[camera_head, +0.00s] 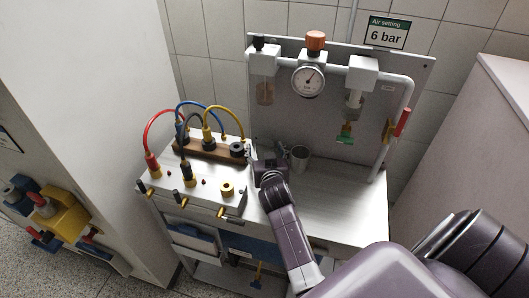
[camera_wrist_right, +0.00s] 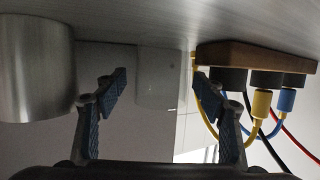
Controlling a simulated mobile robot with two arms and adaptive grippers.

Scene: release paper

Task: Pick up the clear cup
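The clear cup (camera_wrist_right: 157,65) shows in the right wrist view as a faint, see-through shape beyond and between the fingertips. The picture there is upside down, with the bench top along the upper edge. My right gripper (camera_wrist_right: 160,84) is open, with its two blue-padded fingers apart and nothing gripped. In the head view my right gripper (camera_head: 265,165) is low over the bench, beside the terminal box. The clear cup is hard to make out there, near the gripper. My left gripper is not in view.
A metal cup (camera_head: 299,158) stands right of the gripper; it also shows in the wrist view (camera_wrist_right: 36,70). A wooden block with cables (camera_head: 210,149) is on the left. A gauge panel (camera_head: 290,120) rises behind. The bench's right part (camera_head: 335,200) is clear.

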